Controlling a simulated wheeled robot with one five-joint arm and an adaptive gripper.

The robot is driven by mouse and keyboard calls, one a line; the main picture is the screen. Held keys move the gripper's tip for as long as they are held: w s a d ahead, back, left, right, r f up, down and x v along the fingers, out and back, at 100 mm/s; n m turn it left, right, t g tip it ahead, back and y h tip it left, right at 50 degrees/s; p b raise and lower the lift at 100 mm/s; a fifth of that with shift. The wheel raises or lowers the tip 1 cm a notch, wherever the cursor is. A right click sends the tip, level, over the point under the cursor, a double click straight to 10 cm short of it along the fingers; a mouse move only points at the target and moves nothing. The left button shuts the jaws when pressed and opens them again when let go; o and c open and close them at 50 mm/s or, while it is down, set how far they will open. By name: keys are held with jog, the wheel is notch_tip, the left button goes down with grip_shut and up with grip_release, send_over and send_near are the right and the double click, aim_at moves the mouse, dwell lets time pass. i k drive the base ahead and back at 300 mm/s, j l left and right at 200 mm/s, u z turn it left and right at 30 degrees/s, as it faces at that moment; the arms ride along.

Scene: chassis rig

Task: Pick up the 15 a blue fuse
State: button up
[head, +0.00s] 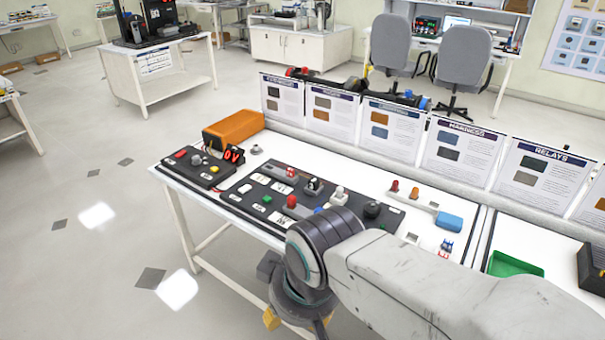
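A small blue piece (446,245) with red beside it lies on the right part of the white workbench (345,172). It may be the blue fuse, but it is too small to read a rating or be sure. My arm reaches in from the lower right, and its wrist is at the bench's front edge. My gripper (298,318) hangs below the wrist, left of and nearer than the blue piece, apart from it. The gripper is mostly hidden by the wrist and cut by the frame's bottom, so its opening does not show.
A black panel (235,195) with switches and coloured parts lies on the bench by an orange box (233,127). A blue cylinder (449,222), a green tray (514,265) and a dark box (592,266) are to the right. Upright cards (457,152) line the back. Floor at left is clear.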

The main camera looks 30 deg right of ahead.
aim_at(447, 245)
jog(key=z, duration=2.1)
